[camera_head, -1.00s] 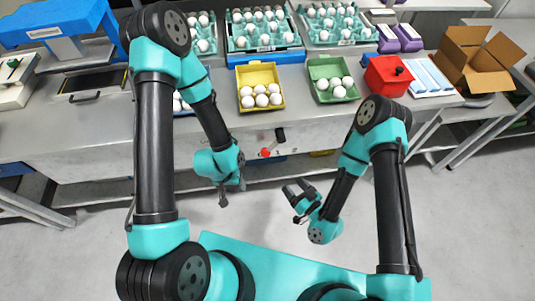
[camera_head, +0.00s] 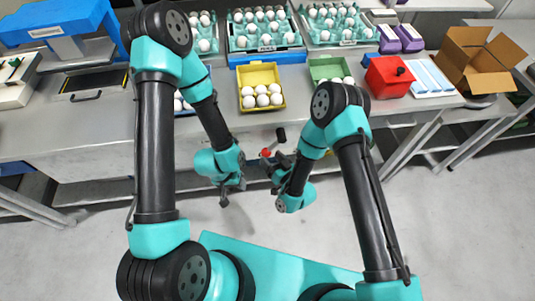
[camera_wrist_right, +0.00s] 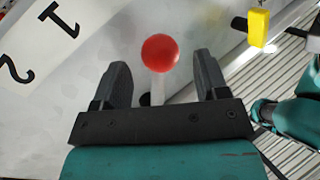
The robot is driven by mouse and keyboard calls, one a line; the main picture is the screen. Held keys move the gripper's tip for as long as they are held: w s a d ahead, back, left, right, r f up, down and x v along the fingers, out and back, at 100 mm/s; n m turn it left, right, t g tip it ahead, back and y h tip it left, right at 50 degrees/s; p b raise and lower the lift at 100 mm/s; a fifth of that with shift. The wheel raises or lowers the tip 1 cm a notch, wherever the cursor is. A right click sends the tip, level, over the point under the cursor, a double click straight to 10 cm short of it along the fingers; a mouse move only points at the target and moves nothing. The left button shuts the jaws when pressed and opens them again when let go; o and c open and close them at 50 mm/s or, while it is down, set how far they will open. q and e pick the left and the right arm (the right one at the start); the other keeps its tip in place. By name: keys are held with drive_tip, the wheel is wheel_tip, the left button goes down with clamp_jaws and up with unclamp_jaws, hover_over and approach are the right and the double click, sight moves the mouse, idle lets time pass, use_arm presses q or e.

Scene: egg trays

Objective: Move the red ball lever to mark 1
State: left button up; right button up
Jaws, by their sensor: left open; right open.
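The red ball lever (camera_head: 266,153) is on the front of the counter in the head view. In the right wrist view its red ball (camera_wrist_right: 160,52) tops a pale shaft and shows between my two black fingertips. My right gripper (camera_wrist_right: 161,63) is open, with a gap on both sides of the ball. In the head view the right gripper (camera_head: 266,165) partly covers the lever's surroundings. The label with mark 1 (camera_wrist_right: 61,20) and mark 2 (camera_wrist_right: 15,68) lies up and left of the ball. My left gripper (camera_head: 232,194) is open and empty, left of and below the lever.
A black handle (camera_head: 281,134) sticks out just right of the lever. A yellow block (camera_wrist_right: 258,27) shows at upper right in the wrist view. Above on the counter stand a yellow tray (camera_head: 245,72) of eggs and a red box (camera_head: 385,82). The floor in front is clear.

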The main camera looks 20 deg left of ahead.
sight(267, 154)
drive_tip(key=shift+x, duration=1.55)
clamp_jaws()
